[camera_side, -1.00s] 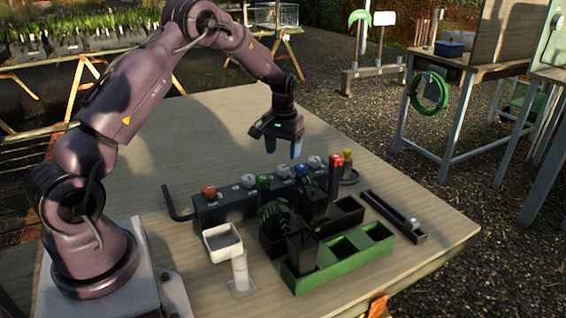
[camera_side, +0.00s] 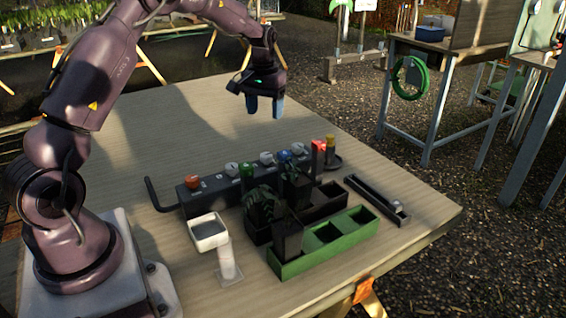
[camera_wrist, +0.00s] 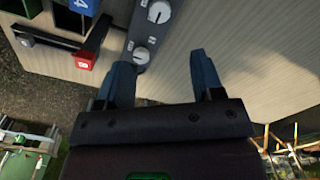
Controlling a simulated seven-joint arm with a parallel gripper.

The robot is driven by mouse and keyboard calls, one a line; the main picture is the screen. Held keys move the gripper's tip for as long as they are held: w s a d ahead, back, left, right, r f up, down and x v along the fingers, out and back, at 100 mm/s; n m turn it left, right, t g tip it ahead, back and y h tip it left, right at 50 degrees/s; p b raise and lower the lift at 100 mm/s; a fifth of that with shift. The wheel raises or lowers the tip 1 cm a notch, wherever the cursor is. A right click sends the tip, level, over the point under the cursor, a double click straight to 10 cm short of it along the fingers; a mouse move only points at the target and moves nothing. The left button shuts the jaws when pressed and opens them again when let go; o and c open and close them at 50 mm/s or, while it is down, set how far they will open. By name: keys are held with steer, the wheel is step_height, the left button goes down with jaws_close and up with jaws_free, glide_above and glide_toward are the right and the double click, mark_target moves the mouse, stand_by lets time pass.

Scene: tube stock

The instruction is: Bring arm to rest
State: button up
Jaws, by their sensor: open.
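My gripper (camera_side: 264,108) is above the far side of the wooden table (camera_side: 170,120), beyond the long black block, with its fingers pointing down. The fingers are apart with nothing between them. In the wrist view the gripper (camera_wrist: 160,75) shows two separate blue-grey fingers over bare wood.
A green tray (camera_side: 300,262) holds a dark pot with a plant. A black tray (camera_side: 327,207), a narrow black tray (camera_side: 372,198), a white dish (camera_side: 207,231), a white cylinder (camera_side: 227,262) and a bent rod (camera_side: 152,193) stand nearby. The table's far left is clear.

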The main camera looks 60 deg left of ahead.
steer(key=s+d+r+m+t, duration=0.2)
steer(key=s+d+r, duration=0.5)
steer(key=s+d, duration=0.4)
steer(key=s+d+r+m+t, duration=0.3)
steer(key=s+d+r, duration=0.3)
steer(key=s+d, duration=0.5)
steer(key=shift+s+d+r+m+t, duration=0.35)
steer(key=shift+s+m, duration=0.55)
steer(key=shift+s, duration=0.3)
